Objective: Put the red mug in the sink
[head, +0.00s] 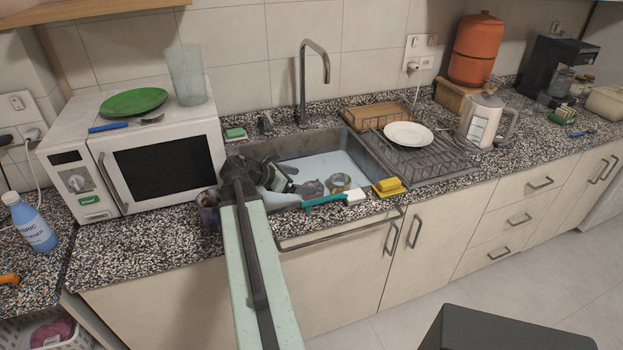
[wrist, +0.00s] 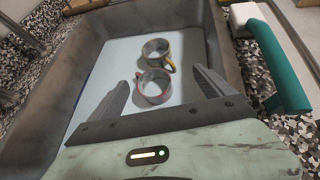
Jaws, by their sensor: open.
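In the wrist view, a mug with a red rim and red handle (wrist: 153,88), the red mug, stands inside the sink (wrist: 196,30) on its pale floor. My gripper (wrist: 161,77) is open over the sink. Its two fingers show on either side of the red mug, with nothing held between them. I cannot tell the height gap to the mug. In the head view, my gripper (head: 284,178) is over the left part of the sink (head: 372,160), and I cannot clearly make out the red mug there.
A yellow-handled mug (wrist: 157,52) stands in the sink just beyond the red one. A teal brush (head: 325,202) and yellow sponge (head: 388,187) lie along the sink's front edge. A dish rack (head: 440,162) with a white plate (head: 408,135) is to the right; a microwave (head: 165,165) is left.

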